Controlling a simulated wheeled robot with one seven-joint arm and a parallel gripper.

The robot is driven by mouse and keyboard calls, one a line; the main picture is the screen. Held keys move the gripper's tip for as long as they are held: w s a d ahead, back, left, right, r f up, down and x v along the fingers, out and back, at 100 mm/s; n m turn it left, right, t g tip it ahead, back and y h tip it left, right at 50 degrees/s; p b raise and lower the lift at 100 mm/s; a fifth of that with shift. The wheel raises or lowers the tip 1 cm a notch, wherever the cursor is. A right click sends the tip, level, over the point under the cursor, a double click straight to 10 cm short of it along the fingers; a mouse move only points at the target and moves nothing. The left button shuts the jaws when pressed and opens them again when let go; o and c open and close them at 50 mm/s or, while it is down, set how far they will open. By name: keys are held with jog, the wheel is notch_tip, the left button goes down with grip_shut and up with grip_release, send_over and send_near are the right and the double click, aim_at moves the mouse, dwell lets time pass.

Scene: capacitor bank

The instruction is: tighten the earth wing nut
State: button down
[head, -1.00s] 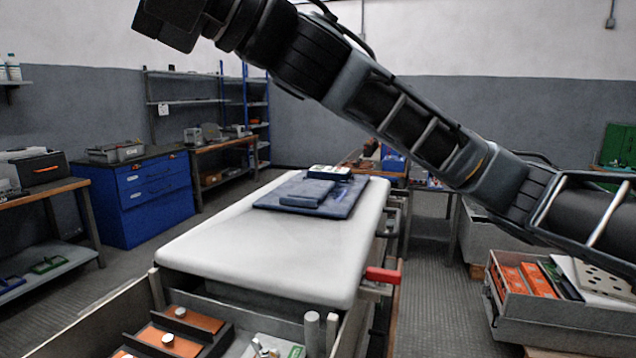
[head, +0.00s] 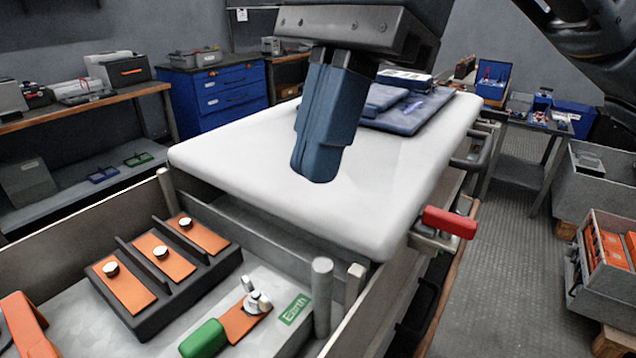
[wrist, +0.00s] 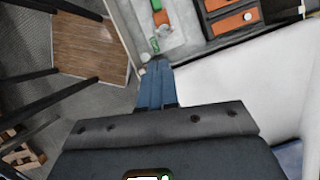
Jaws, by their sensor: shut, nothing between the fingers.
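The earth wing nut (head: 256,301) is a small silver part on an orange plate (head: 240,324), beside a green label reading "Earth" (head: 295,309), inside the grey open-topped box. In the wrist view the label (wrist: 154,44) and the orange plate (wrist: 158,18) show small, beyond my fingers; I cannot make out the nut there. My gripper (head: 315,178) has blue fingers pressed together with nothing between them. It hangs in front of the white padded top, above and apart from the wing nut, and slightly tilted. The fingers (wrist: 155,70) also show in the wrist view.
A green block (head: 203,338) sits left of the nut. A dark rack with several orange plates (head: 161,259) and silver knobs fills the box's left. A grey post (head: 321,290) stands right of the label. The white top (head: 240,160) and red handle (head: 449,222) lie behind.

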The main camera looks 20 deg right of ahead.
send_near(273, 307)
jog(key=x, duration=0.5)
jog(key=shift+f, duration=0.1)
jog(key=shift+a+b, duration=0.15)
jog(key=shift+b, duration=0.15)
